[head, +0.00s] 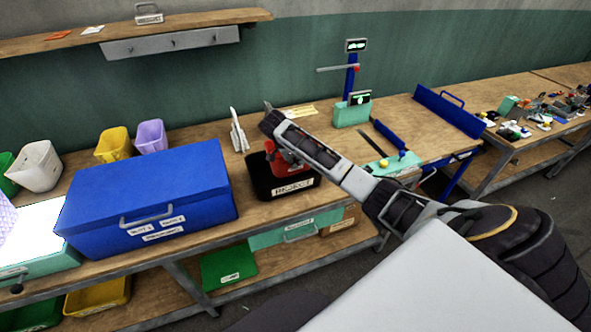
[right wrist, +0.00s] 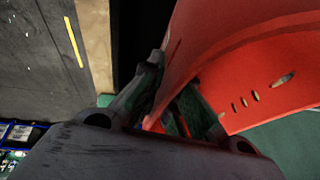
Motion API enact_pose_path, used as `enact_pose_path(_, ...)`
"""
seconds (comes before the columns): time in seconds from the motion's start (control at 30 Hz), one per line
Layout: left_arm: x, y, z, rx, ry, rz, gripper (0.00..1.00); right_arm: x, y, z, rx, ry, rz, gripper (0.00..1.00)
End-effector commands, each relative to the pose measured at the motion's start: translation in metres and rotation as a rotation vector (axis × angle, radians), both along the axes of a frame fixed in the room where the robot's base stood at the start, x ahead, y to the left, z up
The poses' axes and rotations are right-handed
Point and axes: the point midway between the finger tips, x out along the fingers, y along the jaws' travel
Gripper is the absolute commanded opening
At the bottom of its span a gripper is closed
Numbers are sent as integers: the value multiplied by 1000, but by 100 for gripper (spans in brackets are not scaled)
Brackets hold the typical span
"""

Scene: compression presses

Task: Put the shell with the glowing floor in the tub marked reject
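A red shell (head: 283,163) is at the mouth of the black tub marked REJECT (head: 293,189) in the head view, partly hidden by my right arm. My right gripper (head: 277,142) is over this tub. In the right wrist view the curved wall of the red shell (right wrist: 245,55) fills the right side, with several small slots in it. There the right gripper's fingers (right wrist: 168,108) stand on either side of the shell's wall, closed on it. The shell's floor is hidden, so I cannot see a glow. My left gripper is not in view.
A big blue box (head: 150,195) stands left of the tub, beside a bright light panel (head: 32,232). White, yellow and lilac bins (head: 151,136) stand farther left. A white upright piece (head: 238,131) is close behind the tub. A green-and-blue stand (head: 351,111) is at the back right.

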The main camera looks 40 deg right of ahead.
Motion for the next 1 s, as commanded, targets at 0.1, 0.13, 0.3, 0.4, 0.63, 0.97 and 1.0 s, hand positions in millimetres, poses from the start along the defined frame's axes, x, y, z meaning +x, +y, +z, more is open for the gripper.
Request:
enact_pose_path(0.1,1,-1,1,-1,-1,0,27,0,0,-5,0,-1,-1,0)
enact_pose_path(0.13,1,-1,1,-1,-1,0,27,0,0,-6,0,-1,-1,0)
enact_pose_path(0.3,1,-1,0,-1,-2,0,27,0,0,-6,0,-1,0,0)
enact_pose_path(0.4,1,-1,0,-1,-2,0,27,0,0,-6,0,-1,0,0)
enact_pose_path(0.63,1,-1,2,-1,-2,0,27,-1,-1,-22,-2,2,0,0)
enact_pose_path(0.97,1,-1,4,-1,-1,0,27,0,0,-43,0,-1,0,0)
enact_pose_path(1.0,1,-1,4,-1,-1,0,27,0,0,-43,0,-1,0,0)
